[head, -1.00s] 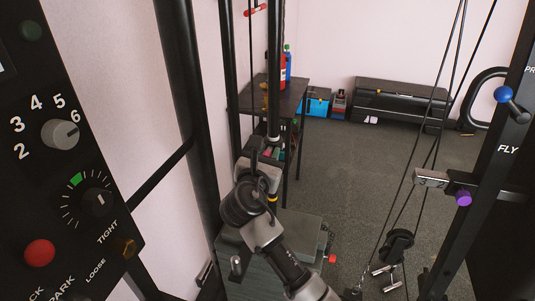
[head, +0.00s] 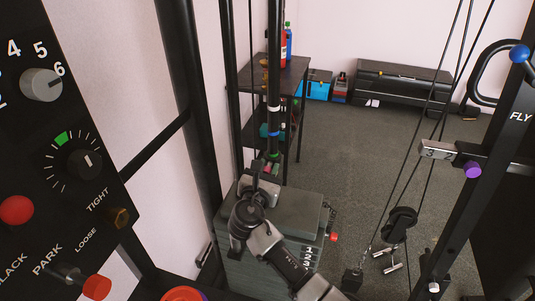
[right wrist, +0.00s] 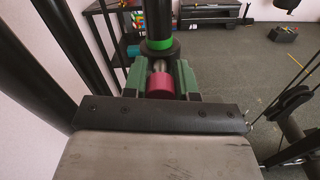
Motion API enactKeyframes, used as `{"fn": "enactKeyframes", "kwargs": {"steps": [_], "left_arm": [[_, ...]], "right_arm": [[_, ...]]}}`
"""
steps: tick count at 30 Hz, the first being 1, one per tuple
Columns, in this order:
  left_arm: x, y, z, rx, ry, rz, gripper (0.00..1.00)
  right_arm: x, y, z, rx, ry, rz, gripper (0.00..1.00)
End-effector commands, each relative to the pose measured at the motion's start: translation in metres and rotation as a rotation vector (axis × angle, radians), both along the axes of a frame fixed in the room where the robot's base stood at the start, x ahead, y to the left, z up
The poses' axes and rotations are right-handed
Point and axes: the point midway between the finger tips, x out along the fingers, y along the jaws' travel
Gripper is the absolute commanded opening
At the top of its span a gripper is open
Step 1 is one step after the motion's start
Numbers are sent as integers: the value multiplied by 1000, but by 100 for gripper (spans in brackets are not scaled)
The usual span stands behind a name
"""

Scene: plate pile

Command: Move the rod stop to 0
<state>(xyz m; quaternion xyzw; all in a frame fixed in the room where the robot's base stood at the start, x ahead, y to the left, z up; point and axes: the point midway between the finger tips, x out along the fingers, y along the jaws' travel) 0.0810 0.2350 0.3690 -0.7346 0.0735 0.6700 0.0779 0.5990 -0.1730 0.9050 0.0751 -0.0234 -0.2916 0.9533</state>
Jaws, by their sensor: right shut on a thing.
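The rod (head: 274,75) is a dark vertical bar with coloured bands, rising from a grey-green plate pile (head: 298,212). My right gripper (head: 262,178) is low on it, just above the pile. In the right wrist view, its green fingers (right wrist: 161,78) are shut around a magenta knob (right wrist: 161,86). Just beyond is a black collar (right wrist: 159,50) with a bright green band, on the rod. The knob seems to belong to the rod stop, but the joint is hidden. No 0 mark is readable on the rod. My left gripper is not in view.
A black panel (head: 45,130) with dials and knobs fills the left. A dark post (head: 185,90) stands beside it. Cables and a pulley (head: 399,226) hang right of the pile. A shelf (head: 287,77) and a black bench (head: 405,87) stand behind on open floor.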

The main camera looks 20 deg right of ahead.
Motion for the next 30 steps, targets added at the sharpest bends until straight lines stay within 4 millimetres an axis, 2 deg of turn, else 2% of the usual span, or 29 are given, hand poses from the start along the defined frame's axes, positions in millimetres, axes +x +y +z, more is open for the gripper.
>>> {"fn": "enactKeyframes", "kwargs": {"steps": [1,3,9,15,25,26,30], "left_arm": [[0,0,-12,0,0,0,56],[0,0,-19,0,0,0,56],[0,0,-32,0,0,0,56],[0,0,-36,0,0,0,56],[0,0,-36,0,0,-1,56],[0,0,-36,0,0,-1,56],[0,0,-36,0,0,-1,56]], "right_arm": [[0,0,-21,-2,5,-1,0],[0,0,-37,-2,5,-1,0],[0,0,-66,0,4,0,0],[0,0,-76,1,3,0,0],[-1,0,-79,0,7,0,0],[-1,0,-79,1,8,0,28],[-1,0,-78,0,6,0,50]]}}
